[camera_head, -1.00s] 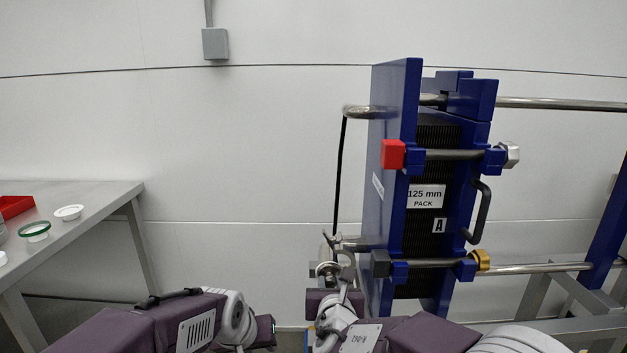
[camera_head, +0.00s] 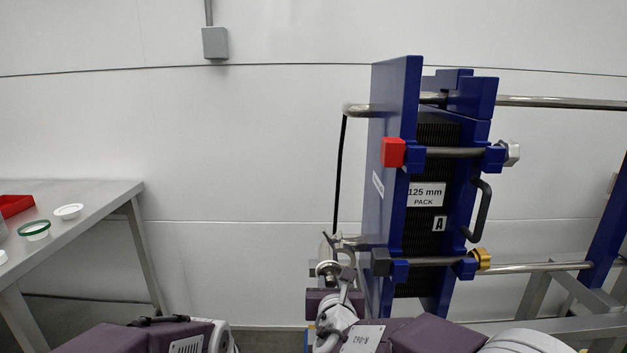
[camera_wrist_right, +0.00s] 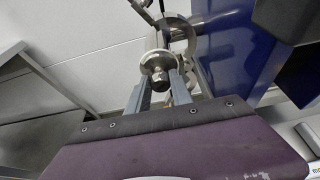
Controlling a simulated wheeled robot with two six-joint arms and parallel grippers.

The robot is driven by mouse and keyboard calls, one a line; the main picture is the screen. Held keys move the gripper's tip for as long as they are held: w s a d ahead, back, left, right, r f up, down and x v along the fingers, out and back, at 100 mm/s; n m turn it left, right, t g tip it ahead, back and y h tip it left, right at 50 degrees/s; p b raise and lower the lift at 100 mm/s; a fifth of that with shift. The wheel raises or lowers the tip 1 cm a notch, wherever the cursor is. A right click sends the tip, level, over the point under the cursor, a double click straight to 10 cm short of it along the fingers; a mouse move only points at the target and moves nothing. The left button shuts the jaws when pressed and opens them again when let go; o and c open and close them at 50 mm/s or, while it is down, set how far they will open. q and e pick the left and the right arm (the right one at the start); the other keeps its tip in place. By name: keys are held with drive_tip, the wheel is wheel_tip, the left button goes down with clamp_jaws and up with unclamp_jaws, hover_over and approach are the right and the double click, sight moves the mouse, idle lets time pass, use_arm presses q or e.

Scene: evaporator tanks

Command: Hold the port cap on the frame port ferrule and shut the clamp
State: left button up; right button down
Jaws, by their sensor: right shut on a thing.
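The steel port cap (camera_wrist_right: 158,63), a round disc with a knob, is between the fingertips of my right gripper (camera_wrist_right: 158,82), which is shut on it. In the head view, the cap (camera_head: 327,268) is at the lower left of the blue frame. The steel clamp (camera_wrist_right: 190,38) shows as a curved band right beside and behind the cap, and seems to hang open. It also shows in the head view (camera_head: 346,258). The port ferrule is mostly hidden behind the cap, so I cannot tell whether the cap touches it. My left gripper is out of view.
The blue plate pack frame (camera_head: 398,150) stands on the right with steel bars. A black cable hangs at its left. A metal table (camera_head: 85,215) at the left holds a red tray (camera_head: 14,206), a white lid (camera_head: 68,211) and a green-rimmed ring (camera_head: 34,230). Floor between them looks clear.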

drive_tip(key=s, duration=0.6)
idle(0.7)
